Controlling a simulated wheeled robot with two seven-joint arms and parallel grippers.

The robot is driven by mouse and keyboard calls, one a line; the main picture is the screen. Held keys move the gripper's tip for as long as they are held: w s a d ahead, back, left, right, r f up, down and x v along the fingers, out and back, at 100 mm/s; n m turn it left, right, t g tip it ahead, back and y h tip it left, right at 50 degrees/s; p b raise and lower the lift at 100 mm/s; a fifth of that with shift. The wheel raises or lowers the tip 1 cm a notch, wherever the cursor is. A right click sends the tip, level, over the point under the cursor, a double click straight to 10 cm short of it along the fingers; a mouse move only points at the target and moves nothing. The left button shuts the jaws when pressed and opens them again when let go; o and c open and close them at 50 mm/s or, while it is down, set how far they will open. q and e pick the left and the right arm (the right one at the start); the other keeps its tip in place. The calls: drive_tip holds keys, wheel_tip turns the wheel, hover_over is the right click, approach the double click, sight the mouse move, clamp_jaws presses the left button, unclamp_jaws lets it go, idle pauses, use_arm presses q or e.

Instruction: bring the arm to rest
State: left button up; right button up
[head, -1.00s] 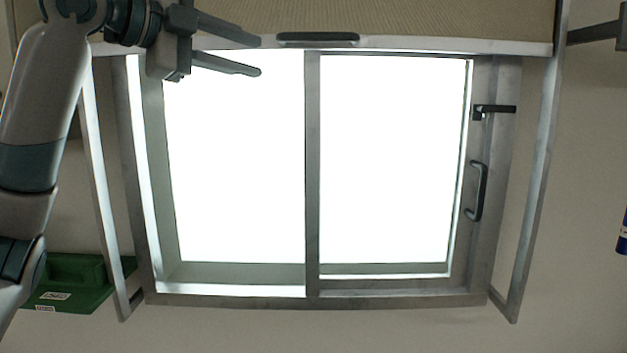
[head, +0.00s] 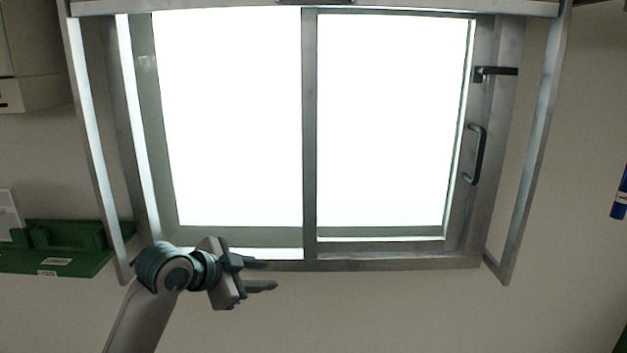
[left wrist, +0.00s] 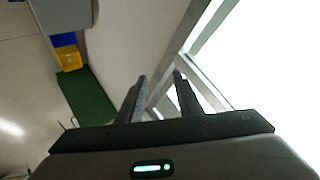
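My left gripper (head: 268,275) is in the lower left part of the head view, in front of the window frame's bottom edge. Its two fingers are apart and point right, with nothing between them. In the left wrist view the fingers (left wrist: 158,100) also stand apart with an empty gap. My right gripper is in neither view. No rod blank shows in these frames.
A grey metal frame (head: 310,130) with bright white panes fills the middle of the head view. A green tray (head: 62,262) is at the left, and a blue object (head: 619,198) at the right edge. A yellow bin (left wrist: 68,58) shows in the left wrist view.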

use_arm(q)
drive_tip(key=s+a+f+n+g+y, duration=0.1)
drive_tip(key=s+a+f+n+y, duration=0.15)
drive_tip(key=s+f, duration=0.9)
drive_tip(key=s+a+f+n+g+y, duration=0.15)
drive_tip(key=s+f+n, duration=0.25)
drive_tip(key=s+f, duration=0.7)
drive_tip(key=s+a+f+n+g+y, duration=0.1)
drive_tip(key=s+a+f+n, duration=0.1)
drive_tip(key=s+f, duration=0.35)
drive_tip(key=s+a+f+n+g+y, duration=0.1)
drive_tip(key=s+a+f+n, duration=0.15)
drive_tip(key=s, duration=0.65)
drive_tip(key=s+a+f+n+g+y, duration=0.1)
drive_tip(key=s+a+f+n, duration=0.2)
drive_tip(key=s, duration=0.4)
wheel_tip(320, 180, down, 31)
drive_tip(key=s+m+g+b, duration=0.1)
drive_tip(key=s+m+g, duration=0.1)
drive_tip(key=s+a+f+b, duration=0.1)
drive_tip(key=s+a+f, duration=0.1)
drive_tip(key=s+f, duration=1.5)
drive_tip(key=shift+s+a+f+g, duration=0.35)
drive_tip(key=shift+s+a+f, duration=0.05)
drive_tip(key=shift+f, duration=0.45)
